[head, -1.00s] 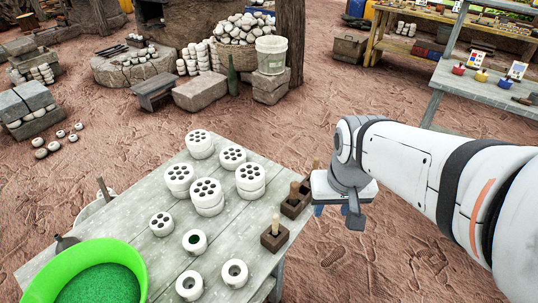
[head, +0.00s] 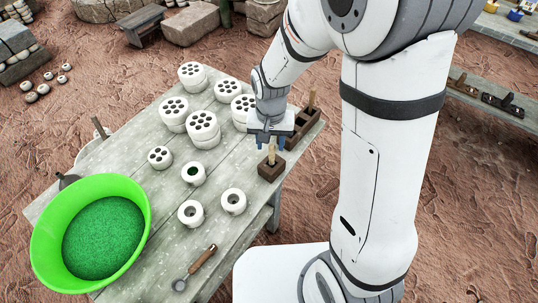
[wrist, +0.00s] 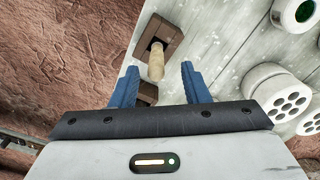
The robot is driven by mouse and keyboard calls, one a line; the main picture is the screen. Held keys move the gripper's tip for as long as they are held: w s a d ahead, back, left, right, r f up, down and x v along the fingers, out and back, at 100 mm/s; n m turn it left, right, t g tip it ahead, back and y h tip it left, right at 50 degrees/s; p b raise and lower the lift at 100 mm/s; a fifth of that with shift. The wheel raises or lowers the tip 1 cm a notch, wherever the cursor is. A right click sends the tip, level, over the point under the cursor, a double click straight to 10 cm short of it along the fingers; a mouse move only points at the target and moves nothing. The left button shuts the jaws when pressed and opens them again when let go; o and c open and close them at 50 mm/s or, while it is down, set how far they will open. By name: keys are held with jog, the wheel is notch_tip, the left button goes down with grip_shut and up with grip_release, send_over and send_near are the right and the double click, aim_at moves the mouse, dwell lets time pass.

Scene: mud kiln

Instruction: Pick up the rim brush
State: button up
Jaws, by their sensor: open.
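The rim brush shows as an upright pale wooden handle (head: 272,153) standing in a small dark wooden block (head: 270,171) near the table's right edge. Its lower end is hidden in the block. In the wrist view the handle (wrist: 156,62) lies between and slightly beyond the fingertips, with its block (wrist: 163,32) farther ahead. My gripper (head: 271,146) has its blue fingers pointing down just above and around the handle top. In the wrist view my gripper (wrist: 159,70) is open, with visible space on both sides of the handle and no clear contact.
Another dark holder (head: 306,121) with an upright handle stands just behind my gripper. White holed discs (head: 202,125) are stacked to the left. White cups (head: 233,201), a green basin (head: 48,245) and a wooden-handled tool (head: 201,260) occupy the table's front.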

aim_at(272, 158)
jog(key=f, duration=0.4)
jog(key=shift+d, duration=0.2)
jog(key=shift+c, duration=0.3)
grip_shut()
